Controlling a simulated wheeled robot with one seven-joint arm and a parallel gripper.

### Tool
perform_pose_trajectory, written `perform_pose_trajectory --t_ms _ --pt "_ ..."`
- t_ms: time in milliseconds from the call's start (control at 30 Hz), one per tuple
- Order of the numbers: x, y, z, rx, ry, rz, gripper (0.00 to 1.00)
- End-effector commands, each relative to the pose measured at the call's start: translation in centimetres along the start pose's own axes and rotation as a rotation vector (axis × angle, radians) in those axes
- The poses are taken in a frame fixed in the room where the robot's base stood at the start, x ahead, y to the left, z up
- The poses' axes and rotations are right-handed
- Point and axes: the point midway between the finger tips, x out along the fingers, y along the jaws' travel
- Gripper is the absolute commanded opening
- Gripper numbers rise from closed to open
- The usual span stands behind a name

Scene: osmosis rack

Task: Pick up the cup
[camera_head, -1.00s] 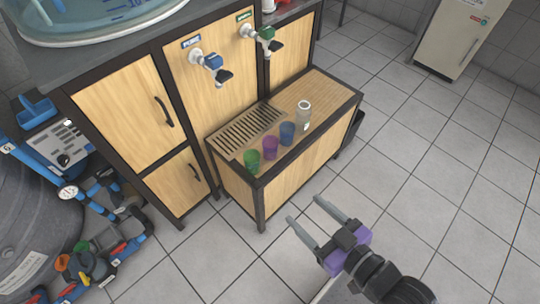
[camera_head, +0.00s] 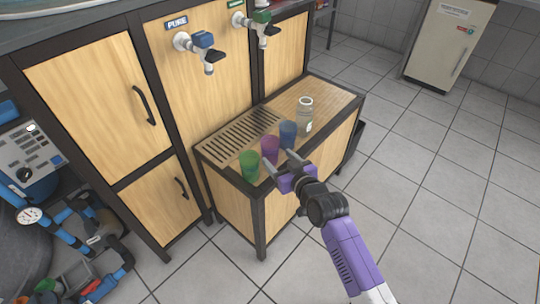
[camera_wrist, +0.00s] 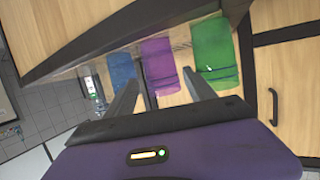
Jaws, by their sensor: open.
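Three translucent cups stand in a row along the front of a low wooden bench: a green cup (camera_head: 250,165), a purple cup (camera_head: 270,149) and a blue cup (camera_head: 288,134). My gripper (camera_head: 280,161) is open and empty at the bench's front edge, its fingers pointing at the purple cup. In the wrist view, the purple cup (camera_wrist: 158,64) shows beyond and between the two fingertips (camera_wrist: 164,84). The green cup (camera_wrist: 215,55) is to the right there, and the blue cup (camera_wrist: 122,73) to the left, partly behind a finger. I see no finger touching a cup.
A clear bottle with a white top (camera_head: 305,115) stands behind the blue cup on the bench (camera_head: 320,92). A slotted drain grate (camera_head: 235,135) lies behind the cups. Two taps, one blue (camera_head: 203,42) and one green (camera_head: 262,22), stick out above. The tiled floor at right is clear.

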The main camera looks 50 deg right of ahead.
Motion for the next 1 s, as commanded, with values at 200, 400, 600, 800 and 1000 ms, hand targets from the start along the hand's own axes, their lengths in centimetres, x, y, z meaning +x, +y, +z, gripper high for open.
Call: perform_pose_trajectory --t_ms 200,400,600,800,1000 --pt "2.2 -0.1 -0.2 0.0 0.002 -0.001 0.64" --pt "5.1 -0.1 -0.4 0.0 0.002 -0.001 0.64" --pt "6.5 -0.1 -0.5 0.0 0.001 0.0 0.64" --pt "6.5 -0.1 -0.5 0.0 0.001 0.0 0.64" --pt "6.5 -0.1 -0.5 0.0 0.001 0.0 0.26"
